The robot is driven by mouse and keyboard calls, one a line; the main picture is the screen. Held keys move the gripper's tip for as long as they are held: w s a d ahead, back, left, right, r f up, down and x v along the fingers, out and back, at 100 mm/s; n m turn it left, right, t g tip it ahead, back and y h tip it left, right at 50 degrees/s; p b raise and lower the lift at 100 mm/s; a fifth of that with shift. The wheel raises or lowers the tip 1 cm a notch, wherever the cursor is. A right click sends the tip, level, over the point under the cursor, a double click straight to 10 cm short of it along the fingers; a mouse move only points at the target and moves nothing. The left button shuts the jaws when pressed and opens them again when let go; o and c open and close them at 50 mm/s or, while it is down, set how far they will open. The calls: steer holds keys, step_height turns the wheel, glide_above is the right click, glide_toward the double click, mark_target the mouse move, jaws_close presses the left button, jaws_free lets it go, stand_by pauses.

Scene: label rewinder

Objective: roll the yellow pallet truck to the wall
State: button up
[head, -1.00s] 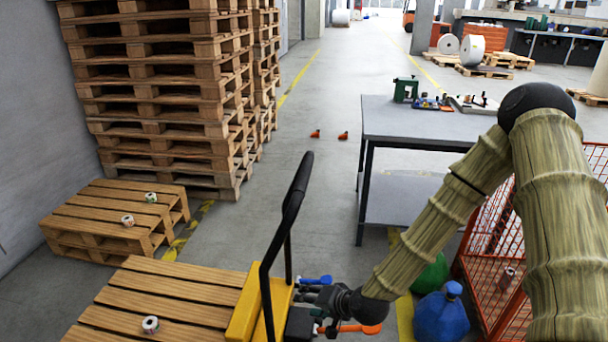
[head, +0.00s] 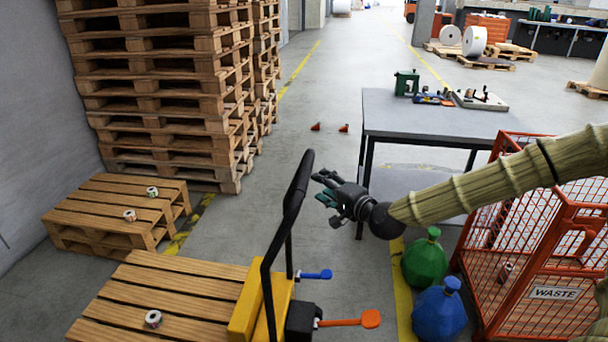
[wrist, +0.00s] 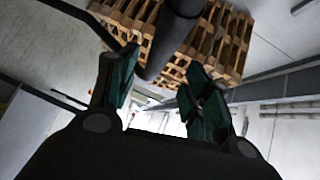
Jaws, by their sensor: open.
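The yellow pallet truck (head: 246,312) stands at the bottom middle of the head view, with a wooden pallet (head: 170,292) on it. Its black handle loop (head: 291,205) rises upright from the yellow body. A blue lever (head: 316,275) and an orange lever (head: 350,320) stick out at its right side. My gripper (head: 322,186) is open and empty, close to the right of the handle's upper part in the picture. In the wrist view its two teal fingers (wrist: 160,85) are spread, with a dark bar, apparently the handle (wrist: 175,35), ahead between them.
Tall pallet stacks (head: 165,90) and a low pallet pile (head: 120,210) stand along the left wall (head: 35,120). A grey table (head: 440,118) is at right.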

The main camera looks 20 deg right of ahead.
mark_target(305, 175)
steer(key=p+x, duration=0.2)
steer(key=x, duration=0.7)
steer(key=shift+w+a, duration=0.15)
steer(key=shift+w, duration=0.2)
jaws_close()
